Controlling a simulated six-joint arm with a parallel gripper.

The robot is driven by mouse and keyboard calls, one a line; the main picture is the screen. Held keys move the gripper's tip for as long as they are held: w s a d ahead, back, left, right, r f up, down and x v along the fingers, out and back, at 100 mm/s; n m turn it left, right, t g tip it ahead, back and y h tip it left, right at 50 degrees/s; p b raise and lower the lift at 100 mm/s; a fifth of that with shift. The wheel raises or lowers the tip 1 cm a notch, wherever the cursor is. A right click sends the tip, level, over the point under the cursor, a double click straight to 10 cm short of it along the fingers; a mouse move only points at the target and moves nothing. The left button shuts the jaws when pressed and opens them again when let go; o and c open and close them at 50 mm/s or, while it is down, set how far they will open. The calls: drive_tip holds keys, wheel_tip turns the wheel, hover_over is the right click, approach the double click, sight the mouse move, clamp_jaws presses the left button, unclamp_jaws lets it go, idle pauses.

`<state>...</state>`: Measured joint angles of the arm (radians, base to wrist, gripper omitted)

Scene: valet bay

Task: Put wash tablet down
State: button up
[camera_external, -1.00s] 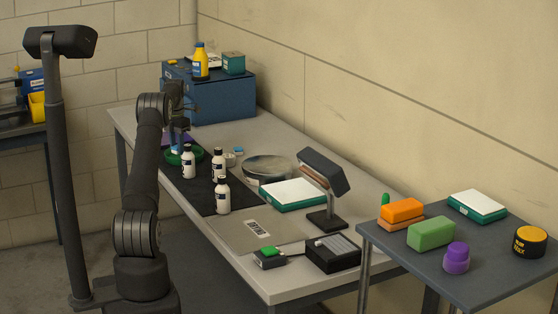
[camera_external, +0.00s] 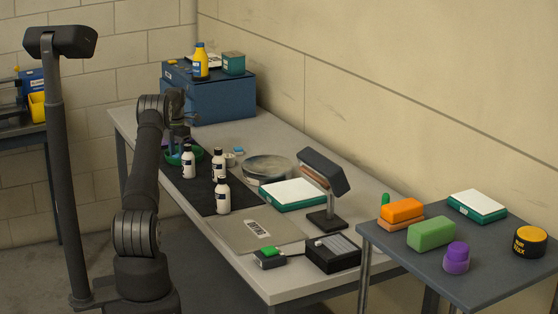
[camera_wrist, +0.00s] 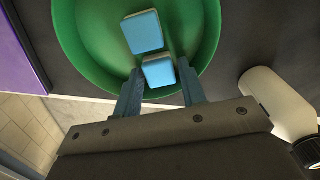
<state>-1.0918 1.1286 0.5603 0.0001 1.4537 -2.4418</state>
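Two light-blue wash tablets lie in the green dish (camera_wrist: 92,62), one the upper tablet (camera_wrist: 142,32) and one the lower tablet (camera_wrist: 158,72), close together. My gripper (camera_wrist: 160,72) is above the dish with its two fingers apart. The lower tablet shows between the fingertips, with slight gaps at its sides; it appears to rest in the dish. In the external view my gripper (camera_external: 184,136) is over the green dish (camera_external: 172,156) at the far left of the bench.
Several white bottles, one at the front (camera_external: 222,196), stand on the black mat (camera_external: 196,200) close to the dish. One bottle (camera_wrist: 280,102) is near my gripper in the wrist view. A blue toolbox (camera_external: 225,98) stands behind. A round grey tin (camera_external: 268,167) and lamp (camera_external: 325,172) are rightward.

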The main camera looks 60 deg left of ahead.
sight(177, 155)
wheel_tip(177, 155, up, 12)
idle(0.4)
drive_tip(key=shift+f, duration=0.1)
wheel_tip(177, 155, down, 12)
drive_tip(key=shift+r, duration=2.05)
